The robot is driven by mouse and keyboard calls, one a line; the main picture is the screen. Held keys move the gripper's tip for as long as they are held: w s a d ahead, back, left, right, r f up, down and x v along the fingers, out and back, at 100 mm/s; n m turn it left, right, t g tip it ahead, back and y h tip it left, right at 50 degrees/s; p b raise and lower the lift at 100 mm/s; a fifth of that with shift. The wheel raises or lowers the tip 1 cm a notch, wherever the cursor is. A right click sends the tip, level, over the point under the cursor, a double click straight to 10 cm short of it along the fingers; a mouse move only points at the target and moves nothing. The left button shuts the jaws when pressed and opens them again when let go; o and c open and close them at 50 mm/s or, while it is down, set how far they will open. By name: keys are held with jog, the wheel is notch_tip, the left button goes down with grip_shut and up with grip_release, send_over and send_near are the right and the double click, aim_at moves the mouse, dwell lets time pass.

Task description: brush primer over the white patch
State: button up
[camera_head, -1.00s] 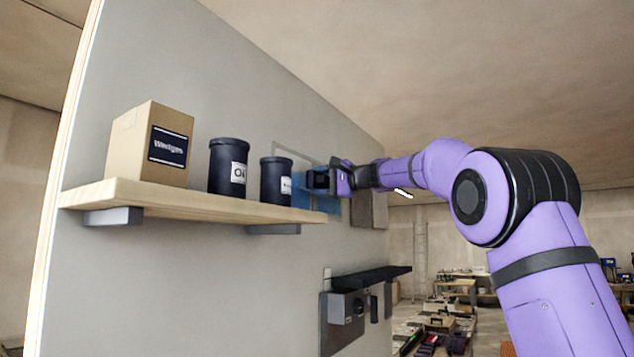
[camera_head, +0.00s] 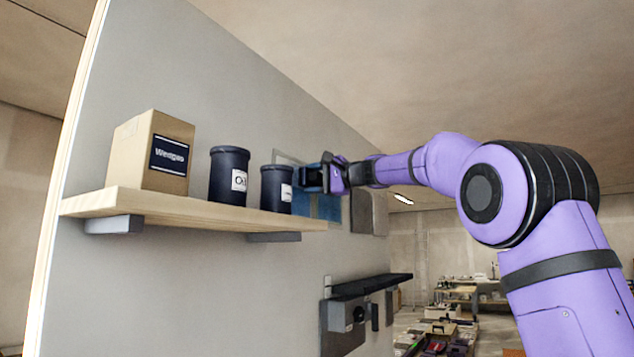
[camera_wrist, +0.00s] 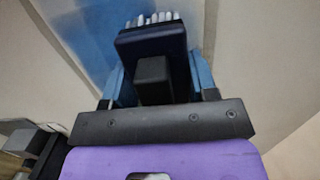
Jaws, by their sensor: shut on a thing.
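My gripper (camera_head: 322,177) is shut on a brush, beside the wall. In the wrist view my gripper (camera_wrist: 158,80) has its blue-lined fingers on both sides of the dark brush (camera_wrist: 152,45), whose pale bristles point at the wall. The patch (camera_head: 286,158) shows as a pale-edged rectangle on the grey wall. Blue primer (camera_head: 328,208) covers its visible lower part, and translucent blue primer (camera_wrist: 92,35) also shows left of the brush in the wrist view. The brush and gripper hide part of the patch. I cannot tell whether the bristles touch it.
A wooden shelf (camera_head: 190,207) left of my gripper holds a cardboard box (camera_head: 138,150) and two dark jars, the nearer one (camera_head: 229,175) and the farther one (camera_head: 276,188). Grey panels (camera_head: 362,212) hang to the right. A dark ledge (camera_head: 370,285) juts out below.

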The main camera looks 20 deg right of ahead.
jog(key=s+a, duration=0.6)
jog(key=a, duration=0.2)
jog(key=shift+a, duration=0.25)
dwell(1.0)
jog(key=shift+s, duration=0.1)
jog(key=shift+s+a+v, duration=0.1)
jog(key=shift+v, duration=1.4)
jog(key=shift+s+a+v, duration=0.1)
jog(key=shift+a+v, duration=0.05)
jog(key=shift+v, duration=1.35)
jog(key=v, duration=0.3)
jog(key=shift+s+a, duration=0.1)
